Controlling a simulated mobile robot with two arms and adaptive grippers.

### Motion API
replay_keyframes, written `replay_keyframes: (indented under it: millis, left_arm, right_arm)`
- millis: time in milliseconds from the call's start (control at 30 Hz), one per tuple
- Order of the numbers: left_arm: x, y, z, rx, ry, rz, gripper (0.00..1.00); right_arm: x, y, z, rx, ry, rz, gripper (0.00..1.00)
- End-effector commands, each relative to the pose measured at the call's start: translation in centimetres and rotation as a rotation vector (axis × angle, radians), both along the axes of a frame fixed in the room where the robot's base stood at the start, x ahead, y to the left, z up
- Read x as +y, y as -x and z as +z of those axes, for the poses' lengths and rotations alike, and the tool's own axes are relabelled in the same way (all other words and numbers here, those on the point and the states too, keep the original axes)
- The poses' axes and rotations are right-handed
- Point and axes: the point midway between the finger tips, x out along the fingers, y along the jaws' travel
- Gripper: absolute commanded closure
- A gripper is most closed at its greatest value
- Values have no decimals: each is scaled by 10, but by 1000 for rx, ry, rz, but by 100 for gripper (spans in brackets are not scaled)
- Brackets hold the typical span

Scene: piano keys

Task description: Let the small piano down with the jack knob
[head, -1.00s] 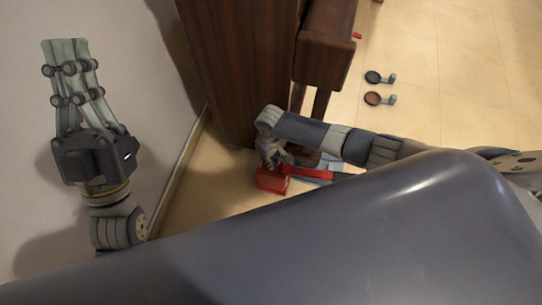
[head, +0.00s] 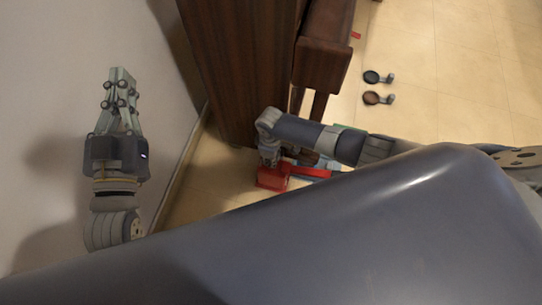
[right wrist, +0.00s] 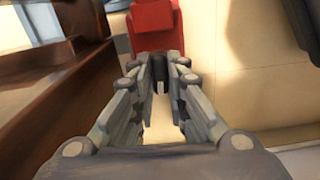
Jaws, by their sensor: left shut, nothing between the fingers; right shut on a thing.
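The small piano (head: 235,75) is dark brown wood and stands upright near the wall in the head view; its side also fills the left of the right wrist view (right wrist: 50,110). A red jack (head: 272,181) is on the floor at its foot; its red body shows at the top of the right wrist view (right wrist: 156,28). My right gripper (head: 268,163) is down at the jack, shut on a small dark piece between its fingertips, the jack knob, mostly hidden by the fingers (right wrist: 160,75). My left gripper (head: 122,72) is shut, empty and raised by the wall.
The pale wall (head: 90,40) is close on the left. Two small round-ended items (head: 372,77) (head: 372,98) lie on the tiled floor (head: 450,75) to the right. A blue thing (head: 330,163) lies by the jack. The floor at the right is mostly clear.

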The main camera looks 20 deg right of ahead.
Motion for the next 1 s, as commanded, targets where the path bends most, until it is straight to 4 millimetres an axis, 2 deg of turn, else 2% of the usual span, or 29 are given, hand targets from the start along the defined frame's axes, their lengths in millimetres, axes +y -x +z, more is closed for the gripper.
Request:
replay_keyframes:
  millis: [200,633,667,700,733,1000]
  left_arm:
    - [1,-1,-7,35,-9,2,100]
    - [1,-1,-8,40,-10,3,100]
    - [1,-1,-8,39,-11,3,100]
    - [1,-1,-8,39,-11,3,100]
    - [1,-1,-8,39,-11,3,100]
    - [1,-1,-8,40,-11,2,100]
  right_arm:
    - [0,1,0,1,0,40,100]
    - [0,0,0,1,-1,46,100]
    - [0,0,0,1,-1,46,79]
    - [0,0,0,1,-1,46,70]
    - [0,0,0,1,-1,46,66]
    - [0,0,0,1,-1,46,66]
